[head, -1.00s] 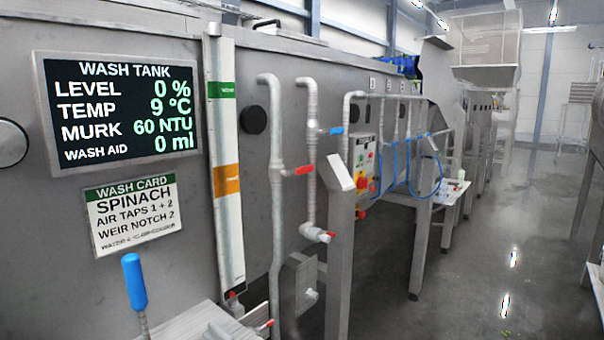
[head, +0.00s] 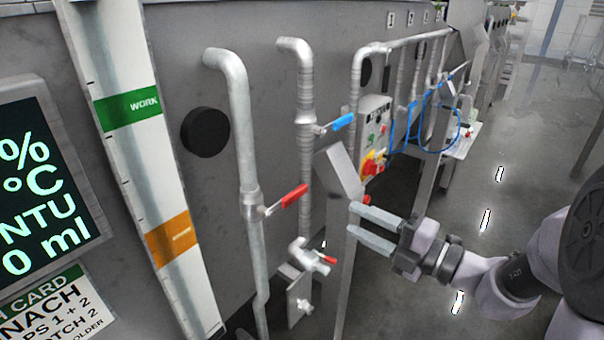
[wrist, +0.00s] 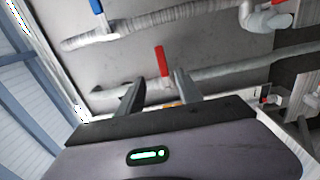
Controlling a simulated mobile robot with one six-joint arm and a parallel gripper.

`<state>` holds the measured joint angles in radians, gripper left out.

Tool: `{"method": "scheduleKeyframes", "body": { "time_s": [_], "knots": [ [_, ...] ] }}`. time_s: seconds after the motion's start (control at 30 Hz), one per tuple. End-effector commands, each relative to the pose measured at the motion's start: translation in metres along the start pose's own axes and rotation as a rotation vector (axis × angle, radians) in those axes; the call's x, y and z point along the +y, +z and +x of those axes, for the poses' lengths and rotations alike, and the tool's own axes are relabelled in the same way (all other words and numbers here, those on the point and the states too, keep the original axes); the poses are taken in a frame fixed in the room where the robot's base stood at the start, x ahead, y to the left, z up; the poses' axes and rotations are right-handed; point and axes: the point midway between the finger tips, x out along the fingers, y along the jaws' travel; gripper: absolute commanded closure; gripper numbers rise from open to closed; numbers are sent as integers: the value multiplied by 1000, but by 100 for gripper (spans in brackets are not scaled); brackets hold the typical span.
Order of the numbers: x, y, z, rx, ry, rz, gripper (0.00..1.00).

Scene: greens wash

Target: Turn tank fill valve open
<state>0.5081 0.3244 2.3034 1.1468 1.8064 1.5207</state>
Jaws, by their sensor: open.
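A red lever handle (head: 290,197) sits on the left grey pipe (head: 243,140), slanting up to the right from its valve. A blue lever handle (head: 340,122) sits on the second pipe (head: 303,85). A smaller red lever (head: 327,259) is on a low tap. No label shows which is the tank fill valve. My gripper (head: 351,219) is open and empty, right of the red lever and apart from it, fingers pointing left. In the wrist view, the red lever (wrist: 162,62) appears between and beyond my open fingers (wrist: 160,80); the blue lever (wrist: 97,6) is at the top.
A grey post (head: 345,190) with a slanted top stands close by my fingertips. A control box (head: 374,130) and blue hoses (head: 408,135) are behind. A level gauge (head: 140,150) and a wash tank screen (head: 40,190) are at left. Floor (head: 500,130) is open at right.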

Motion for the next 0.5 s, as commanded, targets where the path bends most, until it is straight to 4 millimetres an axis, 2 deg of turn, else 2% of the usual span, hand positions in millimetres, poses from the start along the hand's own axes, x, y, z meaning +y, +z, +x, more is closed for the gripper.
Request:
{"method": "scheduleKeyframes", "body": {
  "time_s": [0.3, 0.5],
  "knots": [
    [-2, -4, 96, 10, -3, -5, 58],
    [-2, -4, 139, 8, -3, -7, 58]
  ]
}}
